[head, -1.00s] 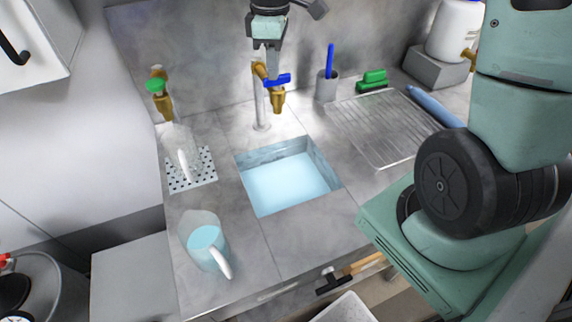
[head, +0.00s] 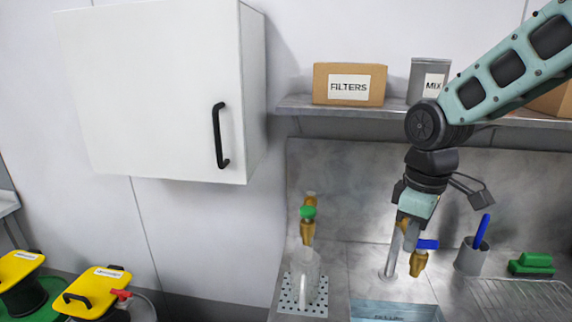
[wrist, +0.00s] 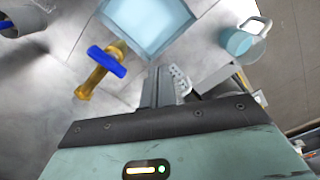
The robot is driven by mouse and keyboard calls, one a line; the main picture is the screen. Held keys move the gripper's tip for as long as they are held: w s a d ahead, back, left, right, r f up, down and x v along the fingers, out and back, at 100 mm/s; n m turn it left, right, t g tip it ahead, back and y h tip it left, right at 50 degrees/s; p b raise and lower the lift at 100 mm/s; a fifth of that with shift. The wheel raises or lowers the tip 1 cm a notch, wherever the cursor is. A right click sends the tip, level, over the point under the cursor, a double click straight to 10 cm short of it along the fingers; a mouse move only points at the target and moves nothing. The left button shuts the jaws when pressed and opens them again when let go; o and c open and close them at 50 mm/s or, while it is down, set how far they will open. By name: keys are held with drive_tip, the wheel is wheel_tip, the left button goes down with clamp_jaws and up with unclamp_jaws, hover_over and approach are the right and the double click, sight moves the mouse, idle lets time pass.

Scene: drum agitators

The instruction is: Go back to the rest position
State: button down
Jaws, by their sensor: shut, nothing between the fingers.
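My gripper (head: 408,240) hangs pointing down in the head view, in front of the sink's back wall. It is shut and holds nothing. It appears beside the brass tap with the blue handle (head: 427,244), overlapping its spout in the picture; I cannot tell whether they touch. In the wrist view the closed fingers (wrist: 160,88) point towards the counter, and the blue-handled tap (wrist: 107,62) lies to their left, apart from them in the picture. My upper arm comes in from the right in the head view.
A sink (wrist: 150,22) holds pale blue water. A jug (wrist: 238,42) with blue liquid stands on the counter. A green-handled tap (head: 308,212) is above a clear vessel (head: 305,270). A wall cabinet (head: 160,90) and a shelf (head: 300,108) with boxes are above. Yellow-lidded drums (head: 92,290) stand lower left.

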drive_tip(key=s+a+f+b, duration=0.1)
drive_tip(key=s+a+f, duration=0.1)
drive_tip(key=s, duration=0.4)
drive_tip(key=s+a+f+m+b, duration=0.1)
drive_tip(key=s+a+f+b, duration=0.1)
drive_tip(key=s+a, duration=0.3)
drive_tip(key=s+a+f+b, duration=0.1)
drive_tip(key=s+a+f, duration=0.2)
drive_tip(key=s, duration=0.5)
drive_tip(key=shift+s+a+f+m+y+b, duration=0.15)
drive_tip(key=shift+s+a+m+y+b, duration=0.15)
drive_tip(key=shift+s+a+b, duration=0.05)
drive_tip(key=shift+d, duration=0.1)
